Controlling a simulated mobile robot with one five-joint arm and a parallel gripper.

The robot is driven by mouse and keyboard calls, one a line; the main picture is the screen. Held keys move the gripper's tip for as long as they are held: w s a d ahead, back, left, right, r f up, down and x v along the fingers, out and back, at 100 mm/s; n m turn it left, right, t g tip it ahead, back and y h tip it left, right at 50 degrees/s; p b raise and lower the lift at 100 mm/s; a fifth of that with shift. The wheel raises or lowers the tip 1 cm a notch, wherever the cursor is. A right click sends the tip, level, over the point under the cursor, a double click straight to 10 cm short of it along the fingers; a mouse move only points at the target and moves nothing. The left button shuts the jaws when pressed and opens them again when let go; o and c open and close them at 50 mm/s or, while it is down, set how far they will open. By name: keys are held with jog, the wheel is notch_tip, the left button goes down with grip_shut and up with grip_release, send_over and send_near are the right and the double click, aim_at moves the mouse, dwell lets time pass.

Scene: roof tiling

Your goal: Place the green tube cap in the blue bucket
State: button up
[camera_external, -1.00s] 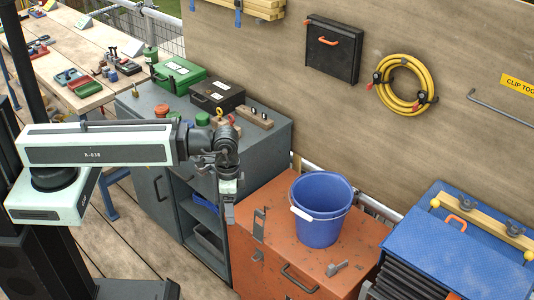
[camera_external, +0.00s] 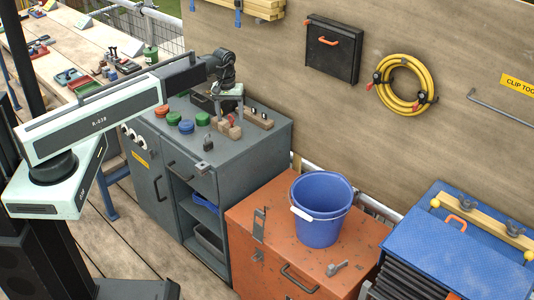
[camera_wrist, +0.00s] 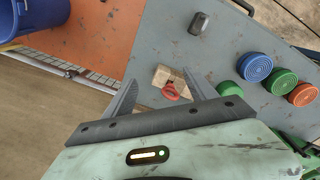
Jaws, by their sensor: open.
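Two green caps stand on the grey cabinet top. One green cap (camera_external: 172,118) is between a red and a blue cap; it also shows in the wrist view (camera_wrist: 281,81). The other green cap (camera_external: 203,118) is apart from that row, nearer the wooden blocks; it also shows in the wrist view (camera_wrist: 229,90). I cannot tell which one is the tube cap. The blue bucket (camera_external: 321,212) stands upright on the orange cabinet; its edge shows in the wrist view (camera_wrist: 30,18). My gripper (camera_external: 228,104) is open and empty, above the wooden blocks, right of the caps.
Wooden blocks (camera_external: 230,129) with a red part sit under my gripper. A blue cap (camera_external: 186,126) and red cap (camera_external: 160,109) flank one green cap. A padlock-like dark piece (camera_external: 208,144) is nearer the front edge. The orange cabinet (camera_external: 262,205) is lower than the grey one.

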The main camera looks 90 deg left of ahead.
jog(key=s+a+n, duration=0.5)
jog(key=s+a, duration=0.3)
jog(key=a, duration=0.5)
jog(key=n+b, duration=0.1)
jog(key=b, duration=0.2)
send_over(201, 115)
jog(key=f, duration=0.2)
jog(key=shift+w+f, duration=0.35)
jog(key=shift+s, duration=0.15)
notch_tip(201, 115, down, 8)
jog(key=b, duration=0.8)
jog(key=shift+s+d+r, duration=0.1)
jog(key=shift+d, duration=0.05)
jog(key=shift+r, duration=0.15)
jog(key=shift+c, duration=0.7)
jog(key=c, duration=1.1)
jog(key=shift+r+p, duration=0.7)
jog(key=shift+p, duration=0.25)
notch_tip(201, 115, up, 3)
jog(key=p, duration=0.2)
jog(key=shift+f+p, duration=0.1)
jog(key=shift+p, duration=0.25)
jog(key=s+d, duration=0.9)
jog(key=d, duration=0.4)
jog(key=shift+r+p, duration=0.45)
